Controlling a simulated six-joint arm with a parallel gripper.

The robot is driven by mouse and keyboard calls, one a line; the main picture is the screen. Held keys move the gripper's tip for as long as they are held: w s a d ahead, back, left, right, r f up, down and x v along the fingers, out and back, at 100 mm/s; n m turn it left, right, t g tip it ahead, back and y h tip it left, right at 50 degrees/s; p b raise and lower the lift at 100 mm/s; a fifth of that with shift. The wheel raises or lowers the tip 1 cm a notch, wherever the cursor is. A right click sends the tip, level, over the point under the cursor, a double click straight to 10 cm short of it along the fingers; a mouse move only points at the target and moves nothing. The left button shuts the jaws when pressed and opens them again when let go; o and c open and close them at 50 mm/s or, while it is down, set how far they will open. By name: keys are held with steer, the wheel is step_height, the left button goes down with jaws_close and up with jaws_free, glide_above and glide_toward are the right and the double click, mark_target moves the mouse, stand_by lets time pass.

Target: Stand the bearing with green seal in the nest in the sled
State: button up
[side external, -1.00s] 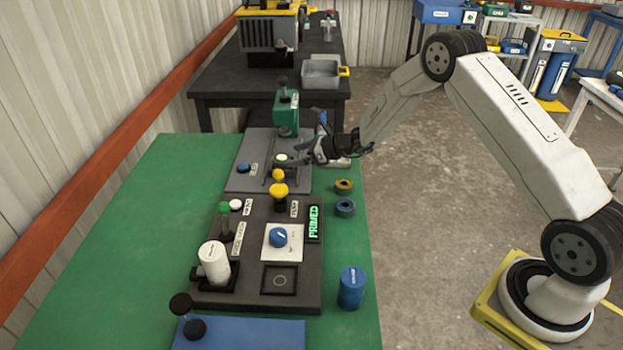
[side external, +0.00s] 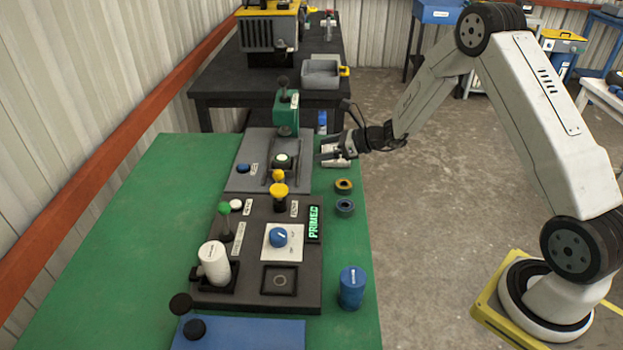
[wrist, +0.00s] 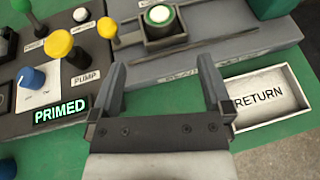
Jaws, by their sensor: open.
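A round piece with a green face and pale rim, seemingly the bearing with green seal (side external: 282,159), sits in the dark square nest of the sled (side external: 281,170) on the grey plate. It also shows at the top of the wrist view (wrist: 160,15), face up; how deep it sits I cannot tell. My gripper (side external: 324,156) is open and empty, to the right of the sled and apart from it. In the wrist view my two fingers (wrist: 164,83) are spread, with the plate's edge and green bench between them.
A white RETURN tray (wrist: 265,98) lies by my right finger. A yellow-sealed ring (side external: 344,186) and a blue-sealed ring (side external: 345,208) lie on the bench (side external: 110,235). A green press-like post (side external: 287,113) stands behind the sled. Yellow knobs (side external: 279,191) rise in front.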

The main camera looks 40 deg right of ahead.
steer(key=shift+a, duration=0.1)
steer(key=s+a+r+n+g, duration=0.1)
steer(key=s+a+n+g, duration=0.75)
steer(key=s+n, duration=0.4)
steer(key=s+r+n+h, duration=0.3)
steer(key=s+n+h, duration=0.4)
steer(key=s+n, duration=0.7)
steer(key=n, duration=0.2)
steer(key=shift+s+r+n, duration=0.15)
steer(key=shift+r+n, duration=0.15)
steer(key=shift+n, duration=0.05)
steer(key=shift+d, duration=0.1)
